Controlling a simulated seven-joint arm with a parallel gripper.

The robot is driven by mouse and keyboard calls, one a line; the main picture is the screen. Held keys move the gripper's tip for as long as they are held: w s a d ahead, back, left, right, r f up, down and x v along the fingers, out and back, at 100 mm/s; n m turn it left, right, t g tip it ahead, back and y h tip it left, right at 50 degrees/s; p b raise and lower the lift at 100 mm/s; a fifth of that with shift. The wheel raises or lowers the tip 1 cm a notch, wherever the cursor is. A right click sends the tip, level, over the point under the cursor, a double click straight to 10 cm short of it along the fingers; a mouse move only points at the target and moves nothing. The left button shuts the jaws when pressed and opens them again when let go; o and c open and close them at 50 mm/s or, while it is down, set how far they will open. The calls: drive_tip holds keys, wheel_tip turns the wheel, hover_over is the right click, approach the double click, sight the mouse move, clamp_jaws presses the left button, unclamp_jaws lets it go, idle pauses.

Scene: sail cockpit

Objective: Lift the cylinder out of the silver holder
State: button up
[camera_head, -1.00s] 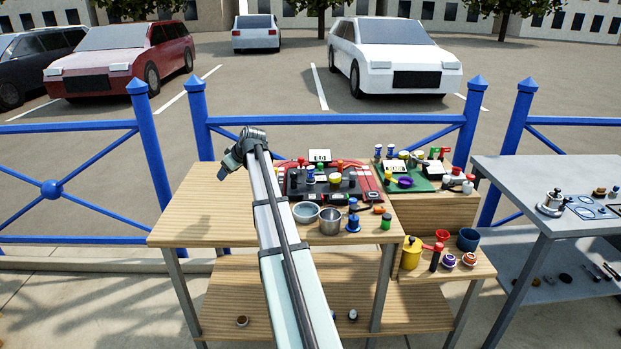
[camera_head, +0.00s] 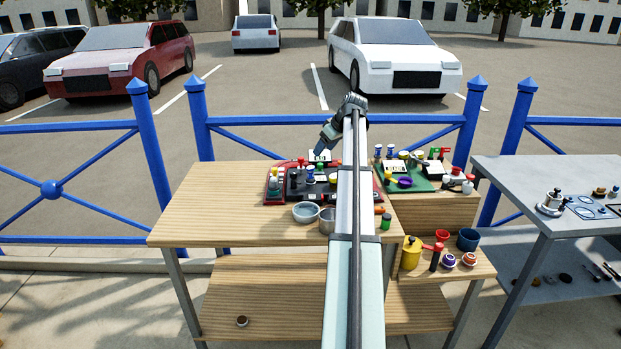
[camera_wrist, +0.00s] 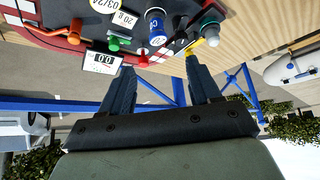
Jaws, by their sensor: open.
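My gripper (camera_head: 318,149) hangs over the back of the red and black board (camera_head: 272,190) on the wooden table. In the wrist view its two dark fingers (camera_wrist: 158,68) are apart with nothing between them. Beyond the fingertips, that view shows a blue-topped cylinder (camera_wrist: 155,24) on the board and a grey-tipped piece (camera_wrist: 210,20) to its right. A silver bowl (camera_head: 306,212) and a silver cup (camera_head: 326,222) stand in front of the board; my arm partly hides the cup. I cannot tell which piece is the silver holder or its cylinder.
A small display (camera_wrist: 100,62) and green, red and yellow pieces crowd the board's edge near my fingers. A green board (camera_head: 425,183) with small items lies to the right. The left part of the wooden table (camera_head: 205,215) is clear. A blue railing (camera_head: 235,121) runs behind.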

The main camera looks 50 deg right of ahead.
approach(313, 168)
drive_tip(key=x, duration=0.4)
drive_tip(key=shift+w+a+f, duration=0.15)
drive_tip(key=shift+w+a, duration=0.05)
drive_tip(key=shift+w, duration=0.3)
drive_tip(key=shift+s+x, duration=0.15)
drive_tip(key=shift+x, duration=1.15)
drive_tip(key=shift+s+x, duration=0.15)
drive_tip(key=shift+x, duration=1.15)
drive_tip(key=shift+d+f, duration=0.15)
drive_tip(key=shift+f, duration=0.05)
drive_tip(key=shift+c, duration=0.3)
drive_tip(key=c, duration=1.1)
